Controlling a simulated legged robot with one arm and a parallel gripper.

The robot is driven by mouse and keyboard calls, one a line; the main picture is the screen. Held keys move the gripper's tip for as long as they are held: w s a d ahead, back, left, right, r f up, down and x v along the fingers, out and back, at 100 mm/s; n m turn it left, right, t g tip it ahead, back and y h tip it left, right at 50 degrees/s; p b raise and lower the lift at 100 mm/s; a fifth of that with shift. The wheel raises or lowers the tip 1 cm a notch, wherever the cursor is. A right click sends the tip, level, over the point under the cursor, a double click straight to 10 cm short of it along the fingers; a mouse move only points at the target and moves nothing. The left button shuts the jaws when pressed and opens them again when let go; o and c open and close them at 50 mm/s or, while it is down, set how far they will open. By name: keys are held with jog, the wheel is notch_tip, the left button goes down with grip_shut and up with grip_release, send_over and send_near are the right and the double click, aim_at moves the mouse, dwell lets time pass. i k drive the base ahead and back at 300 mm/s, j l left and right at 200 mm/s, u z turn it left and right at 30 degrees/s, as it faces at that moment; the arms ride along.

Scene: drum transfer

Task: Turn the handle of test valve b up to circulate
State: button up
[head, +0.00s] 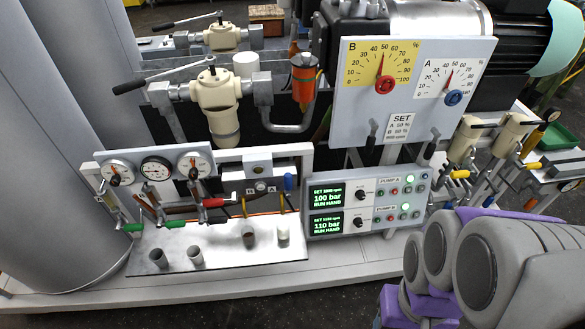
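No label for test valve b can be read, so I cannot tell which handle is its own. Below three round gauges at the left are a red handle (214,203) and a green handle (132,228), both lying roughly level. At the right, among beige valve bodies, are a yellow handle (460,174) and a red handle (532,204). My arm fills the lower right corner, in front of the right part of the bench. My gripper is not in view.
A control panel (322,228) with two green displays stands mid-bench. Above it is a dial board (343,110) marked A and B. A white tray (215,268) with cups lies front left. A large grey cylinder (50,130) stands left. Beige filters (216,95) with long levers stand behind.

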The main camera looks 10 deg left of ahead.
aim_at(218, 201)
jog(key=u, duration=1.4)
